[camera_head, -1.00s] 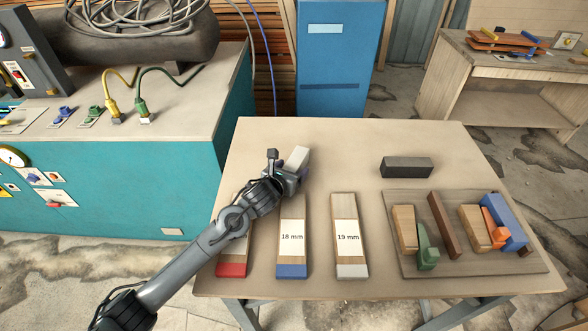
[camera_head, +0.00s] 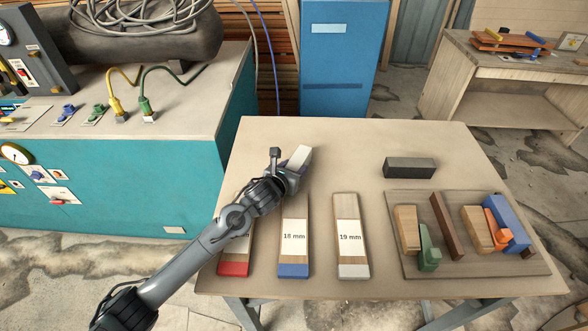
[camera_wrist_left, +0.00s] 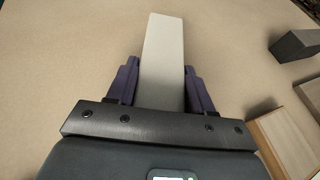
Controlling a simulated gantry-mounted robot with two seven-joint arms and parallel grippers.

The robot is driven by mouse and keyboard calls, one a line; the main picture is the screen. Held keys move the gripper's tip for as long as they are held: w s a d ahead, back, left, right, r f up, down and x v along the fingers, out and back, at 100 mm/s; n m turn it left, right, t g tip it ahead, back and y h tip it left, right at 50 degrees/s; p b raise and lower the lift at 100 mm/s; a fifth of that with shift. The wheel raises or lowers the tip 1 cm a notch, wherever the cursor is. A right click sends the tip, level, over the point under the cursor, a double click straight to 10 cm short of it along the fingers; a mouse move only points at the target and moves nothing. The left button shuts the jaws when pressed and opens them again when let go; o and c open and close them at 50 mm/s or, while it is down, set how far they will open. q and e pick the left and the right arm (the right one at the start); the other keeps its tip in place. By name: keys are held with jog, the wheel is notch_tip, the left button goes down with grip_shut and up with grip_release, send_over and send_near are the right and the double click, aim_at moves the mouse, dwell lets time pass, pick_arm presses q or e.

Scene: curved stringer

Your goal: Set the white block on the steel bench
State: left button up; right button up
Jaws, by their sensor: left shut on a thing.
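The white block (camera_head: 300,156) is a pale, oblong piece in my left gripper (camera_head: 291,170), over the back left part of the beige-topped table (camera_head: 360,150). In the left wrist view the two dark purple fingers (camera_wrist_left: 161,88) are shut on both sides of the white block (camera_wrist_left: 162,60), which sticks out beyond them. I cannot tell whether the block touches the tabletop. No bench with a plainly steel top shows; the beige-topped table has metal legs. My right gripper is not in view.
A dark grey block (camera_head: 409,168) lies at the table's back right. A brown board (camera_head: 480,268) at the right holds several coloured pieces. Labelled wooden strips, including the 18 mm (camera_head: 293,265) and 19 mm (camera_head: 351,262) ones, lie in front. The table's back middle is clear.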

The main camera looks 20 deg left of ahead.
aim_at(293, 166)
pick_arm(q)
jog(key=shift+r, duration=0.95)
notch_tip(293, 166, up, 3)
jog(key=shift+f+p, duration=0.2)
jog(key=shift+p, duration=0.25)
jog(key=s+d+r, duration=0.3)
jog(key=s+d, duration=0.3)
jog(key=d, duration=0.5)
jog(key=s+a+r+n+y, duration=0.1)
jog(key=s+a+r, duration=0.9)
jog(key=a, duration=0.2)
jog(key=w+d+r+m+h+p, duration=0.15)
jog(key=d+r+p, duration=0.25)
jog(key=r+p, duration=1)
jog(key=shift+n+y, duration=0.75)
jog(key=shift+y, duration=0.1)
jog(key=s+a+p, duration=0.1)
jog(key=a+p, duration=0.1)
jog(key=p, duration=0.9)
jog(key=s+a+p, duration=0.1)
jog(key=p, duration=1.1)
jog(key=shift+s+a, duration=0.35)
